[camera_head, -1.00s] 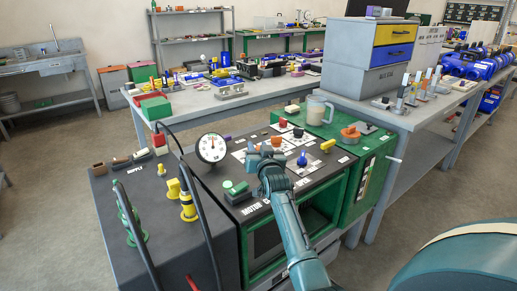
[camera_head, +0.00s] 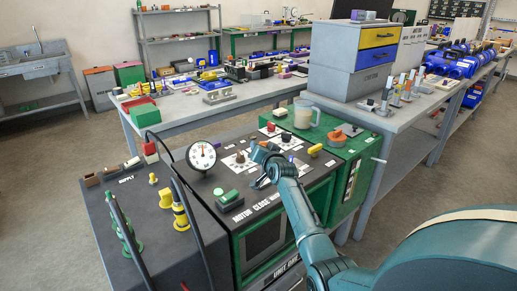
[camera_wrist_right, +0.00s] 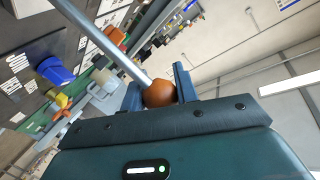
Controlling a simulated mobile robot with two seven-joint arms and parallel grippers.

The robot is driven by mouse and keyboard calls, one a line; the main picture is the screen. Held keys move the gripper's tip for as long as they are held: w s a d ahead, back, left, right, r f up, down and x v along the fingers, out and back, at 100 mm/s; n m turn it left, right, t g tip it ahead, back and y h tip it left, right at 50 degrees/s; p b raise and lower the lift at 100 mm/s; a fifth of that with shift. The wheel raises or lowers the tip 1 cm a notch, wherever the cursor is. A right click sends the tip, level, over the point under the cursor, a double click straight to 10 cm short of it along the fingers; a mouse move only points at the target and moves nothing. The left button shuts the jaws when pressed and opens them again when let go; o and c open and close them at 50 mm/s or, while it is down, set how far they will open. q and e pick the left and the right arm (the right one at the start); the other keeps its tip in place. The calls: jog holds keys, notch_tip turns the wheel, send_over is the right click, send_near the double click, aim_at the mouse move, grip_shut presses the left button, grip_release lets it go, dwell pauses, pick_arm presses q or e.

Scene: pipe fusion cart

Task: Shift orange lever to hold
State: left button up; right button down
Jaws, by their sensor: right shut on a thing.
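The orange lever shows in the right wrist view as a round orange knob (camera_wrist_right: 160,93) on a straight metal rod (camera_wrist_right: 105,45). My right gripper (camera_wrist_right: 159,88) is shut on the knob, with one blue finger on each side of it. My left gripper is in neither view.
The white dial gauge (camera_head: 201,155) stands left of my right gripper. Black hoses (camera_head: 190,222) rise at the left of the cart.

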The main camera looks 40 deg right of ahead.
jog(key=c, duration=1.1)
grip_release()
jog(key=shift+o, duration=0.2)
jog(key=p+v, duration=0.1)
jog(key=v, duration=1.2)
jog(key=s+a+f+n+g+y+p, duration=0.1)
jog(key=s+a+f+n+y, duration=0.2)
jog(key=a, duration=0.7)
jog(key=s+a+f+n+g+y+p, duration=0.1)
jog(key=s+a+f+n+g+y, duration=0.1)
jog(key=s+a+f+n, duration=0.5)
jog(key=s+a+f, duration=0.3)
jog(key=s+f, duration=0.1)
jog(key=s, duration=0.2)
jog(key=shift+a+y, duration=0.2)
jog(key=shift+y, duration=0.2)
jog(key=s+a+n, duration=0.1)
jog(key=s+a, duration=0.1)
jog(key=s, duration=0.1)
jog(key=s+a+f+g+y, duration=0.1)
jog(key=s+a, duration=0.2)
jog(key=s+a+f+n+y+p, duration=0.1)
jog(key=s+a, duration=0.2)
jog(key=shift+s+f+n+g, duration=0.2)
jog(key=shift+f+n+g, duration=0.1)
jog(key=shift+g, duration=0.1)
jog(key=shift+c, duration=0.3)
